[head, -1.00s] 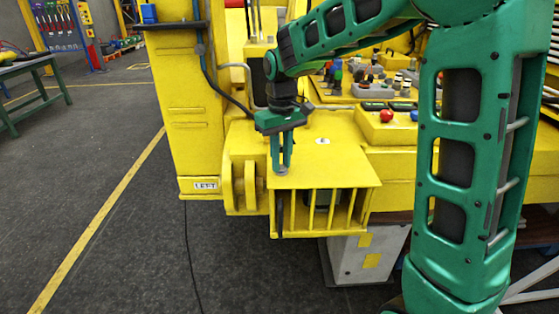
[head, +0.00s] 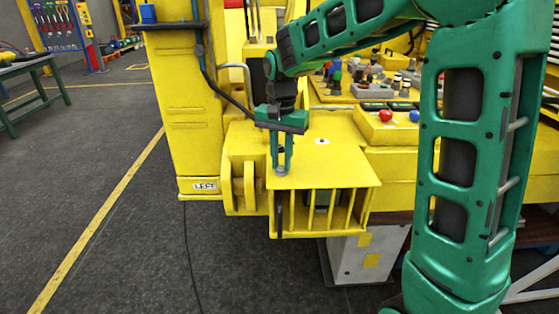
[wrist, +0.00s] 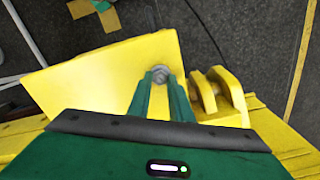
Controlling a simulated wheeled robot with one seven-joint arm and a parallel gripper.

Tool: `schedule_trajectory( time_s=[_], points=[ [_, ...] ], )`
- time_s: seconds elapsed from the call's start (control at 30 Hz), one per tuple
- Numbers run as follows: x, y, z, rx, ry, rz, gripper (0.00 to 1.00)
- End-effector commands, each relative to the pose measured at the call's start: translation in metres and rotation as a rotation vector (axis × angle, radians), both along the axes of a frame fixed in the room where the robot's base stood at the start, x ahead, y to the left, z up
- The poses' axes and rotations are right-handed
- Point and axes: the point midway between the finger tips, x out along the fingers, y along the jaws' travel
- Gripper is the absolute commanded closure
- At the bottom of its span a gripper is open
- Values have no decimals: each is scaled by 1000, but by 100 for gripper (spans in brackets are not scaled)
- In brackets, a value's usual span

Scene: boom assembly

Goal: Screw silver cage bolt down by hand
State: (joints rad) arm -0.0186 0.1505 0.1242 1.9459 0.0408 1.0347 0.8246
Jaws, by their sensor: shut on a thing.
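The silver cage bolt (head: 281,170) stands at the left front corner of the yellow cage's top plate (head: 330,172). My gripper (head: 281,166) points straight down with its green fingers shut on the bolt's head. In the wrist view the round grey bolt head (wrist: 160,73) shows between the tips of my gripper (wrist: 160,78). The bolt's shank is hidden, so I cannot tell how deep it sits.
Yellow cage bars (head: 318,212) hang below the plate. A yellow lug (head: 245,185) stands just left of the bolt. A panel with red and blue buttons (head: 388,130) lies behind to the right. The floor at left is open.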

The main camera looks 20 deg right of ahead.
Motion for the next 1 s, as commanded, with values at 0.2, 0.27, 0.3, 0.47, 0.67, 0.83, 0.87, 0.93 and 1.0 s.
schedule_trajectory(
  time_s=[0.2, 0.27, 0.3, 0.47, 0.67, 0.83, 0.87, 0.93, 1.0],
  points=[
    [4, 0, 4, 3, -13, -203, 100],
    [3, 0, 4, 3, -14, -255, 100],
    [3, 1, 4, 3, -14, -289, 100],
    [3, 1, 4, 4, -14, -409, 100],
    [3, 1, 4, 5, -14, -519, 100],
    [3, 1, 4, 5, -14, -575, 100],
    [3, 2, 4, 5, -14, -581, 100],
    [3, 2, 4, 6, -15, -593, 100],
    [3, 2, 4, 6, -15, -601, 100]
  ],
)
